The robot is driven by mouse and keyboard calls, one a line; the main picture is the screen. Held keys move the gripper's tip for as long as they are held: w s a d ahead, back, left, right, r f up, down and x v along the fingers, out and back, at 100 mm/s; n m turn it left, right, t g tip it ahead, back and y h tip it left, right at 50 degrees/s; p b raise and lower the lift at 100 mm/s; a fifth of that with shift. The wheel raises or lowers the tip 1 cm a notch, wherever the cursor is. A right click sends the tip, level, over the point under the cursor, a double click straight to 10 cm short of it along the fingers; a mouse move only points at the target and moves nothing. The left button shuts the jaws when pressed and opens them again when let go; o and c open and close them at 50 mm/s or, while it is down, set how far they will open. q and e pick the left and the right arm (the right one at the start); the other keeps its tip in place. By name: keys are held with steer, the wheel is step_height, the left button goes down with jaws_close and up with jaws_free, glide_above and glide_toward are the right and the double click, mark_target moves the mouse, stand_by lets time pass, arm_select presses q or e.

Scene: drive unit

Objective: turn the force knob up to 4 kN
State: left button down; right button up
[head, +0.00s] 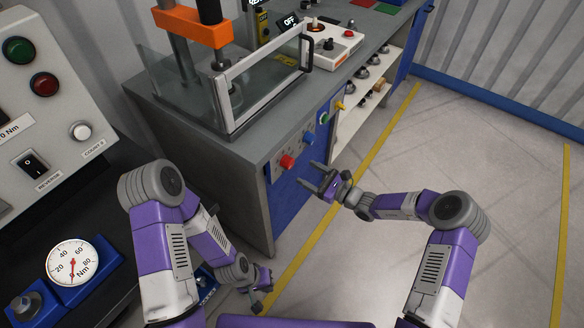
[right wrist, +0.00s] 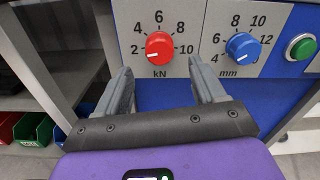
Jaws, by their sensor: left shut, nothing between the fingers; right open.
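The red force knob (head: 287,162) is on the front panel of the bench press. In the right wrist view the knob (right wrist: 159,45) has a kN scale from 2 to 10 around it, and its white mark appears to point to the left, near 2. My right gripper (head: 308,173) is open, in front of the panel and apart from the knob. In the right wrist view its fingers (right wrist: 160,80) stand to either side below the knob, with nothing between them. My left gripper (head: 258,304) is shut and empty, low beside the bench.
A blue mm knob (right wrist: 242,47) sits right of the red knob, with a green button (right wrist: 301,48) beyond it. A press with a clear guard (head: 262,88) stands on the bench. A torque gauge (head: 73,262) is at lower left. The floor (head: 480,190) at right is clear.

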mark_target(292, 164)
steer(key=b+x, duration=0.2)
steer(key=x, duration=0.5)
steer(key=shift+a, duration=0.2)
steer(key=c, duration=1)
steer(key=shift+c, duration=0.2)
steer(key=m+p, duration=0.2)
steer(key=m, duration=0.2)
steer(key=shift+w+r+m+p, duration=0.1)
steer(key=shift+m+p, duration=0.2)
steer(key=shift+p, duration=0.05)
steer(key=m+p, duration=0.1)
steer(key=m, duration=0.3)
steer(key=shift+m, duration=0.4)
steer(key=shift+d+m, duration=0.1)
steer(key=shift+m, duration=0.2)
